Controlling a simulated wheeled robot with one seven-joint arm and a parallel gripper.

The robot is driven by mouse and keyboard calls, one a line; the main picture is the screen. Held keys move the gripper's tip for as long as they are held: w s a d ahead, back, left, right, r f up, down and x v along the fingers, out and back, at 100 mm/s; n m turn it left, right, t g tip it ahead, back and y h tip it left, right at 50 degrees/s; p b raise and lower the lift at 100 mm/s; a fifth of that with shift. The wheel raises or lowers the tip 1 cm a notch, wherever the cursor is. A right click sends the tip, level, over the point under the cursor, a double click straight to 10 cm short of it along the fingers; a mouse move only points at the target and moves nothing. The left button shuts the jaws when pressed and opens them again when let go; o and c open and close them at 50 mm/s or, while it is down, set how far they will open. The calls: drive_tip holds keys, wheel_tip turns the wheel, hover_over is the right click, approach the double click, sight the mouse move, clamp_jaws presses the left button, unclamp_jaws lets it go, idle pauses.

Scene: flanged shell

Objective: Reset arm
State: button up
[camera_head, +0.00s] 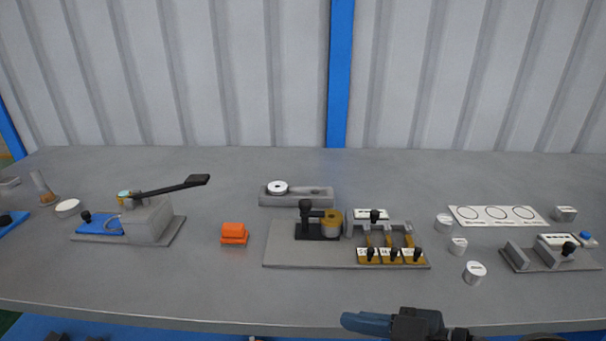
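My gripper (350,320) shows at the bottom edge of the head view, right of centre. It has a dark body and blue fingers pointing left. It is at the front edge of the grey table (200,285), apart from the objects on it. The fingers overlap from this angle, so I cannot tell whether they are open or shut. Nothing can be seen held in them. The rest of the arm is mostly cut off by the frame.
A grey fixture plate (290,255) with black-knobbed parts stands mid-table. An orange block (233,232) and a lever press (150,220) are to its left. Several white-topped cylinders (474,272), a marked white card (495,216) and another fixture (520,258) are to the right.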

drive_tip(key=s+d+f+m+t+h, duration=0.5)
drive_tip(key=s+d+f+m+h, duration=0.4)
drive_tip(key=s+d, duration=0.25)
drive_tip(key=s+d+r+m+t+h, duration=0.1)
drive_tip(key=s+r+t, duration=0.1)
drive_tip(key=s, duration=0.6)
drive_tip(key=s+d+r+m+t+h, duration=0.1)
drive_tip(key=s+d+r+m+h, duration=0.1)
drive_tip(key=s+r, duration=0.3)
drive_tip(key=s, duration=0.3)
drive_tip(key=shift+s+d+r+t, duration=0.25)
drive_tip(key=shift+d+r+t, duration=0.05)
drive_tip(key=shift+t, duration=0.1)
